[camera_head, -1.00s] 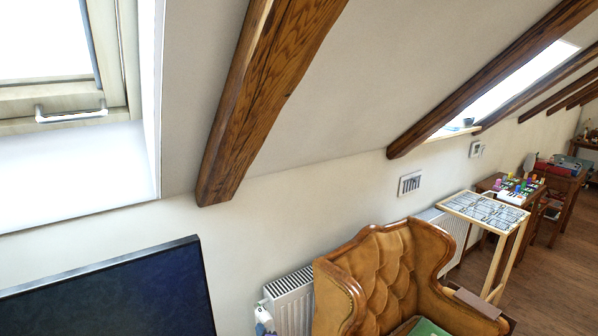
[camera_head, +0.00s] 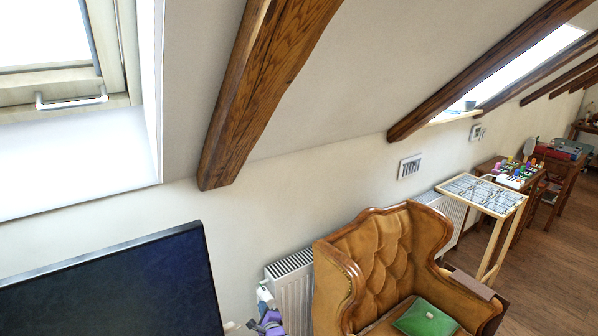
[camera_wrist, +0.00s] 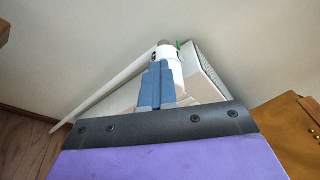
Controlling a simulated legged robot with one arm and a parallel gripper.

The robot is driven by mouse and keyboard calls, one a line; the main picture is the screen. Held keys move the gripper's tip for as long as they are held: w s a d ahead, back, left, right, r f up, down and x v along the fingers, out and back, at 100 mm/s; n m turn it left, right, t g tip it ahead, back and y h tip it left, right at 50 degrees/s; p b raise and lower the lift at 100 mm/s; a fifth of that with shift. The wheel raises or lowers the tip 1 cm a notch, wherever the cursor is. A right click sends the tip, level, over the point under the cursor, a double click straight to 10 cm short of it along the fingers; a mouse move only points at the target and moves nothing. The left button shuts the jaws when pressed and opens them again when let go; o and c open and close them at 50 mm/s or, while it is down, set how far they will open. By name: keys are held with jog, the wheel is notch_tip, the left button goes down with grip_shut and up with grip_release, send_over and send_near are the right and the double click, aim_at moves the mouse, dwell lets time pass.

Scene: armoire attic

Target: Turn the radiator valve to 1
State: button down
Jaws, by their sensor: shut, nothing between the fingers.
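The radiator valve (camera_wrist: 168,58) is a white, rounded piece at the upper end of the white radiator, beside the wall. In the head view the valve (camera_head: 263,294) shows small at the radiator's left end. My gripper (camera_wrist: 158,72) is shut and empty. Its blue fingers lie together in front of the valve and hide its lower part. I cannot tell whether they touch it. The numbers on the valve cannot be read. My gripper's purple and grey part (camera_head: 268,321) shows just below the valve in the head view.
The white radiator (camera_head: 293,297) stands against the wall, partly behind a brown leather armchair (camera_head: 375,260) with a green cushion (camera_head: 426,320). A dark screen (camera_head: 120,290) stands at the left. A white pipe (camera_wrist: 105,90) slants beside the valve. Wooden beams (camera_head: 265,90) slope overhead.

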jog(key=shift+w+d+r+p, duration=0.25)
jog(key=shift+d+r+p, duration=0.3)
jog(key=shift+p, duration=0.35)
jog(key=shift+w+d+r+p, duration=0.15)
jog(key=shift+d+r+p, duration=0.05)
jog(key=shift+d+p, duration=0.1)
jog(key=shift+d, duration=0.1)
dwell(0.4)
jog(key=shift+a+r+p, duration=0.25)
jog(key=shift+a+p, duration=0.05)
jog(key=shift+p, duration=0.25)
jog(key=p+v, duration=0.3)
jog(key=v, duration=0.3)
jog(key=shift+w+d+f+p, duration=0.15)
jog(key=shift+d+p, duration=0.2)
jog(key=shift+d, duration=0.05)
